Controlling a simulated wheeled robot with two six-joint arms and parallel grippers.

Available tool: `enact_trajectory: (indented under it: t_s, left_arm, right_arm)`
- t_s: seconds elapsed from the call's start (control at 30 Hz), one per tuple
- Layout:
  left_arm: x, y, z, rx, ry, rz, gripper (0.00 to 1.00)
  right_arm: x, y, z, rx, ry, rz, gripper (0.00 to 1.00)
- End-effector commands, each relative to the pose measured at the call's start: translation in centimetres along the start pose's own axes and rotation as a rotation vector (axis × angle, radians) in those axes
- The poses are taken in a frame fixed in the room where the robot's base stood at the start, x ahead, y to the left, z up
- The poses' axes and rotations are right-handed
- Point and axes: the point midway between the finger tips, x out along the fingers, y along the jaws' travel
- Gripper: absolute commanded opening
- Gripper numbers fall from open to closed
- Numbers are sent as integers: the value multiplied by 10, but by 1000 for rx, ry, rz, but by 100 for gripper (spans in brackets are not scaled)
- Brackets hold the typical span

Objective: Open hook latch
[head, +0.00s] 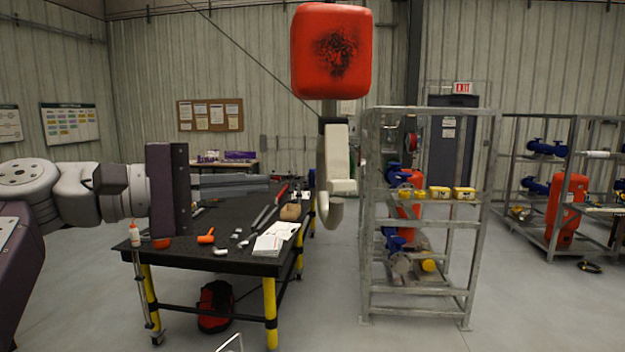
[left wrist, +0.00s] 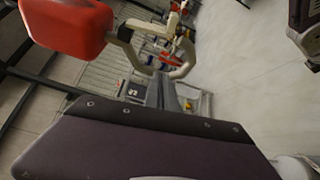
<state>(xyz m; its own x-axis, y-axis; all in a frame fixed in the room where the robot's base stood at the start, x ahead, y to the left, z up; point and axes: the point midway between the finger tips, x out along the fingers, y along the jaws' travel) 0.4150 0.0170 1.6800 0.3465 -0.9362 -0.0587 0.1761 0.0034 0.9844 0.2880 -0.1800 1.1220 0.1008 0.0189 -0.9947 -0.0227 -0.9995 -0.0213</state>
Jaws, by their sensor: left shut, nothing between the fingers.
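A red hook block (head: 331,50) with a dark scuffed patch hangs in the upper middle of the head view. Below it hangs a cream hook (head: 331,208), seen nearly edge-on. I cannot clearly tell the latch apart from the hook body. My left gripper (head: 267,183) reaches in from the left, its grey fingers together and empty, pointing right toward the hook. In the left wrist view, the red block (left wrist: 68,22) is at upper left, and the curved hook (left wrist: 150,68) lies just beyond the fingertips (left wrist: 160,80). Contact cannot be told. My right gripper is out of view.
A black worktable (head: 215,262) with tools and papers stands below my left arm. A grey metal rack (head: 418,292) with yellow and blue parts stands just right of the hook. More racks (head: 553,250) stand farther right. The floor in front is mostly clear.

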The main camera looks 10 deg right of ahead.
Motion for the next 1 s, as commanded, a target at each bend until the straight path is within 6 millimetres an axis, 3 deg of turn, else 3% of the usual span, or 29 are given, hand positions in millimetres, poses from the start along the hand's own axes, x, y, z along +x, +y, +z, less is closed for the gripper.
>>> enact_trajectory:
  t_s: [0.43,0.7,1.0]
  left_arm:
    - [93,3,3,-2,-6,-3,0]
    - [81,1,34,2,-1,-1,0]
    - [80,0,39,1,0,-1,0]
  right_arm:
    - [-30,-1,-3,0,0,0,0]
    - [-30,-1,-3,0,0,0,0]
    - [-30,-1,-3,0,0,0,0]
